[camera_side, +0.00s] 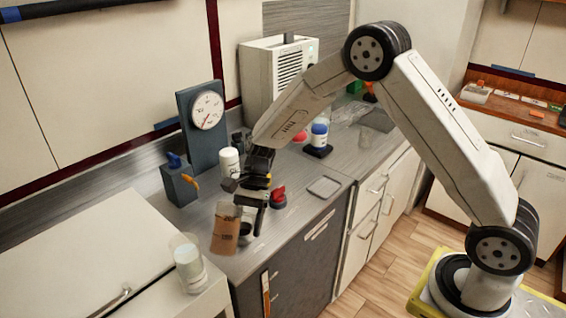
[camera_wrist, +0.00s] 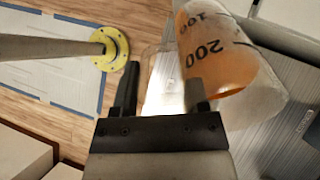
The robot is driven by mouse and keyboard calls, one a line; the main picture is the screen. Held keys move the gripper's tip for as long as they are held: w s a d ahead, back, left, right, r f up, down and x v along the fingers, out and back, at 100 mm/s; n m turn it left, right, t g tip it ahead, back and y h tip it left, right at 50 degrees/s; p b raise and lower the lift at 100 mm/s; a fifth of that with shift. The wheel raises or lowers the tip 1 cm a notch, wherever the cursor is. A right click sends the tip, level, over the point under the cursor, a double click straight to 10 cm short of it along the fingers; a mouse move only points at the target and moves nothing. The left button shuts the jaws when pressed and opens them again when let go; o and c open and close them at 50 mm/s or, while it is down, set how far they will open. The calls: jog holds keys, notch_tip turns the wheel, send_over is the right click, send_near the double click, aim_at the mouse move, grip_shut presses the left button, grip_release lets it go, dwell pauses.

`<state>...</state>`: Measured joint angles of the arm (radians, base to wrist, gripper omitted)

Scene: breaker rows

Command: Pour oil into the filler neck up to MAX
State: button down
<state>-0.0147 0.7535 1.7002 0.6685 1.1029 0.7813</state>
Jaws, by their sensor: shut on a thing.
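My gripper (camera_side: 250,205) points down over the grey counter. In the wrist view my gripper (camera_wrist: 162,92) has a clear part between its fingers, seemingly the handle of the beaker. The clear beaker (camera_side: 225,232) holds orange-brown oil and leans a little in the side view. It also shows in the wrist view (camera_wrist: 215,60), right of the fingers, with dark marks including 200 and 100. A small pale piece with a dark opening shows just right of the beaker, partly hidden. I cannot tell whether it is the filler neck. No MAX mark is readable.
A gauge on a dark panel (camera_side: 196,125) stands behind, with a blue-grey block (camera_side: 180,187) in front. A white bottle (camera_side: 229,163) and a red knob (camera_side: 278,197) are near my gripper. A glass of pale liquid (camera_side: 188,265) stands at lower left.

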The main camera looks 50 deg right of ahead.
jog(key=shift+w+d+f+g+y, duration=0.15)
jog(key=shift+g+y, duration=0.25)
jog(key=shift+y, duration=0.5)
dwell(1.3)
jog(key=shift+f+g+y, duration=0.3)
jog(key=shift+f+y, duration=0.05)
jog(key=shift+y, duration=0.35)
dwell(1.1)
jog(key=shift+r+g+y, duration=0.35)
jog(key=shift+g+y, duration=0.05)
jog(key=shift+y, duration=0.3)
dwell(1.8)
jog(key=shift+f+g+y, duration=0.25)
jog(key=shift+g+y, duration=0.05)
jog(key=shift+y, duration=0.1)
dwell(1.1)
